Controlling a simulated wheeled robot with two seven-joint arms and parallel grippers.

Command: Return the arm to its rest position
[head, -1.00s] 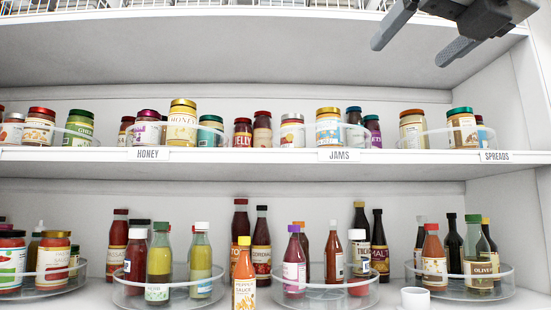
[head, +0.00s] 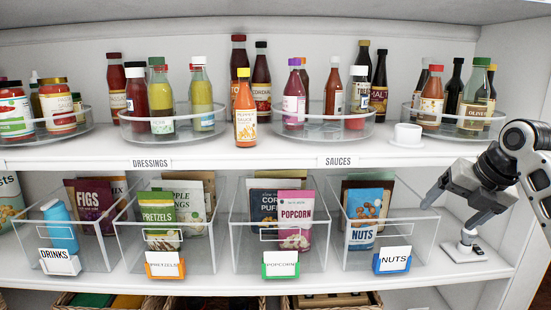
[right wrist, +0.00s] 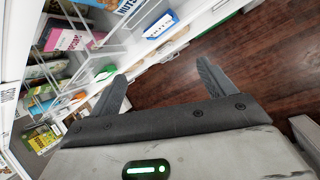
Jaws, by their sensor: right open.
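My right gripper (head: 457,207) is at the right of the head view, in front of the lower shelf and just right of the nuts bin (head: 388,245). Its two grey fingers are spread apart with nothing between them. In the right wrist view the same open gripper (right wrist: 165,95) points out over the wooden floor, with the shelf front to its left. My left gripper does not show in either view.
The upper shelf (head: 270,157) holds clear turntables of bottles and a loose pepper sauce bottle (head: 245,115). Below stand clear bins of packets, such as the popcorn bin (head: 280,250). A small white device (head: 467,245) sits close to my right gripper. Dark floor (right wrist: 235,60) is free.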

